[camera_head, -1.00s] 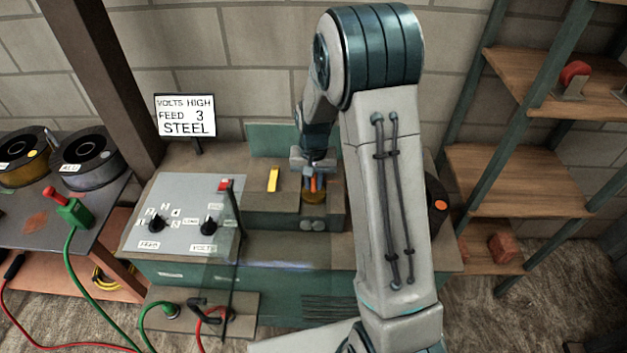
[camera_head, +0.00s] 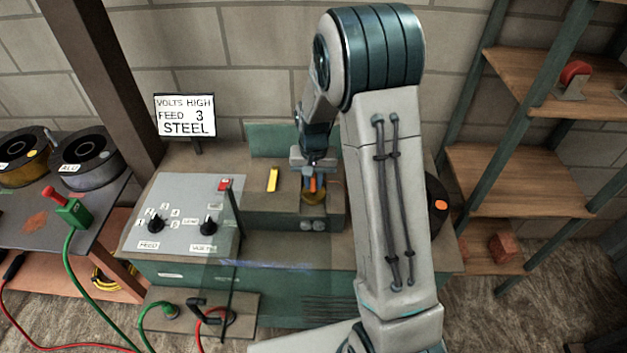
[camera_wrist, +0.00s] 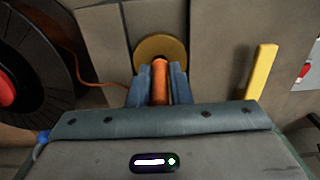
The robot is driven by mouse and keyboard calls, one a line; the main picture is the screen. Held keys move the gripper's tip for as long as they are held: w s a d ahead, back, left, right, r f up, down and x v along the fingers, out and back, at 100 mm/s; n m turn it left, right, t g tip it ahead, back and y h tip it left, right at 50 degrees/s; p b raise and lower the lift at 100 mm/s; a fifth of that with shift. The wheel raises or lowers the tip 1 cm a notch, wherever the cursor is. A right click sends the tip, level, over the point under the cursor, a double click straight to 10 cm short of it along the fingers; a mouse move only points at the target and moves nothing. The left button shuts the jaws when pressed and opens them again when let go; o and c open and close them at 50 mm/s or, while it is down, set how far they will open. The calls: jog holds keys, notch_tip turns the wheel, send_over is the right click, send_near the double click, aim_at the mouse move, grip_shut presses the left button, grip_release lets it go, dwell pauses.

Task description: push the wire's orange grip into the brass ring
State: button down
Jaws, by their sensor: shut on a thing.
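The orange grip (camera_wrist: 159,82) of the wire is held between the two blue fingers of my gripper (camera_wrist: 157,78). In the head view my gripper (camera_head: 314,182) points down over the green machine's block, with a sliver of orange between its fingers. The brass ring (camera_wrist: 161,48) is a round disc just beyond the fingertips in the wrist view; it also shows below the fingers in the head view (camera_head: 313,198). The grip's far end overlaps the ring's middle in the picture. I cannot tell how deep it sits. A thin orange wire (camera_wrist: 103,84) runs left toward the dark spool.
A dark spool with a red hub (camera_wrist: 5,90) is left in the wrist view. A yellow lever (camera_head: 273,179) stands beside the ring. A control panel with knobs (camera_head: 182,222) is left, below a sign (camera_head: 186,116). Shelves (camera_head: 512,180) stand at right.

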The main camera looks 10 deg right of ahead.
jog(key=shift+f+b, duration=0.5)
jog(key=shift+f, duration=0.1)
jog(key=c, duration=1.3)
grip_release()
jog(key=shift+o, duration=0.2)
jog(key=shift+r, duration=0.1)
notch_tip(320, 180, up, 14)
jog(key=shift+f+b, duration=0.15)
jog(key=shift+b, duration=0.55)
jog(key=shift+n+t, duration=0.9)
jog(key=s+r, duration=0.1)
jog(key=s, duration=0.3)
jog(key=s+r, duration=0.2)
jog(key=s, duration=0.2)
jog(key=s+r, duration=0.2)
jog(key=s, duration=0.2)
jog(key=shift+s+d+r, duration=0.1)
jog(key=shift+s, duration=0.25)
jog(key=s+f+n+t, duration=0.1)
jog(key=s, duration=0.9)
jog(key=shift+s+n, duration=0.3)
jog(key=shift+s, duration=0.05)
